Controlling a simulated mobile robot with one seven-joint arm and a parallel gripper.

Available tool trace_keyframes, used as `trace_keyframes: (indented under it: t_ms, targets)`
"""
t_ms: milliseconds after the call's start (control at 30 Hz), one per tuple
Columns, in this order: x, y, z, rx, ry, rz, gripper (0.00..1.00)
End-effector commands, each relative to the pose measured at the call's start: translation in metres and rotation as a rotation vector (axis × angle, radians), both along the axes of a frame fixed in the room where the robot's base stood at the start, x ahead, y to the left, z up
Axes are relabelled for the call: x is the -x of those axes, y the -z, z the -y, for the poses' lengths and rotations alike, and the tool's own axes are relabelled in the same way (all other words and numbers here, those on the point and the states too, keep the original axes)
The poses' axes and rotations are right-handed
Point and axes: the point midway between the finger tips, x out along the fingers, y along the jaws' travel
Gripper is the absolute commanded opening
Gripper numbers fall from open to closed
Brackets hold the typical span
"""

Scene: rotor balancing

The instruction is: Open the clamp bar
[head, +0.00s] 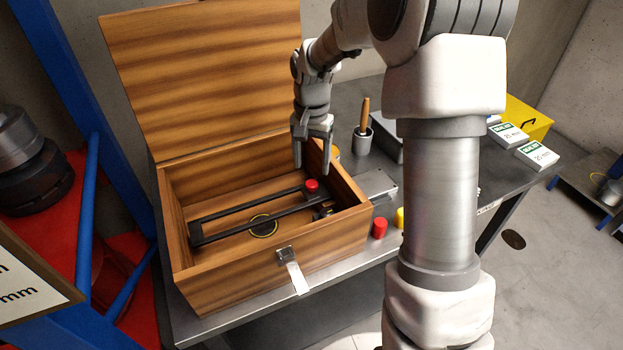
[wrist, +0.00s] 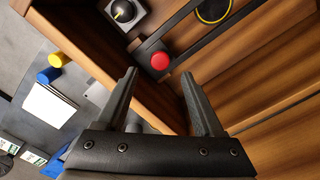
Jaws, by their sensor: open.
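The clamp bar (head: 246,231) is a dark frame of two long rails lying across the inside of an open wooden box (head: 222,277). A red knob (head: 312,185) sits at its right end; in the wrist view the red knob (wrist: 159,61) shows just beyond my fingertips, by the dark bar (wrist: 172,41). My gripper (head: 311,155) points down above the box's back right part, apart from the knob. In the wrist view my gripper (wrist: 160,88) has its two fingers spread with nothing between them.
The box lid (head: 205,75) stands open at the back. A metal latch (head: 290,270) hangs on the front wall. A grey cup with a wooden handle (head: 362,138) stands right of the box. Red (head: 379,228) and yellow (head: 400,217) cylinders stand on the grey bench. A round yellow-ringed disc (head: 263,226) lies in the box.

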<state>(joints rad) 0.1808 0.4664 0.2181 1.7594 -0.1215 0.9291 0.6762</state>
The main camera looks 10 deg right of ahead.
Motion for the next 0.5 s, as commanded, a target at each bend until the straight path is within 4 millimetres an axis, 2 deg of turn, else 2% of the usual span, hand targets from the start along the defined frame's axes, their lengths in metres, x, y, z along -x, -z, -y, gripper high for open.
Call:
trace_keyframes:
  t_ms: [33, 200, 333, 500]
  targets:
    - [0.001, 0.012, 0.000, -0.001, 0.000, -0.004, 0.69]
    - [0.000, 0.040, 0.000, 0.000, 0.001, -0.002, 0.69]
    - [0.000, 0.052, 0.000, 0.000, 0.000, -0.001, 0.69]
    - [0.000, 0.058, 0.000, 0.000, 0.001, 0.000, 0.69]
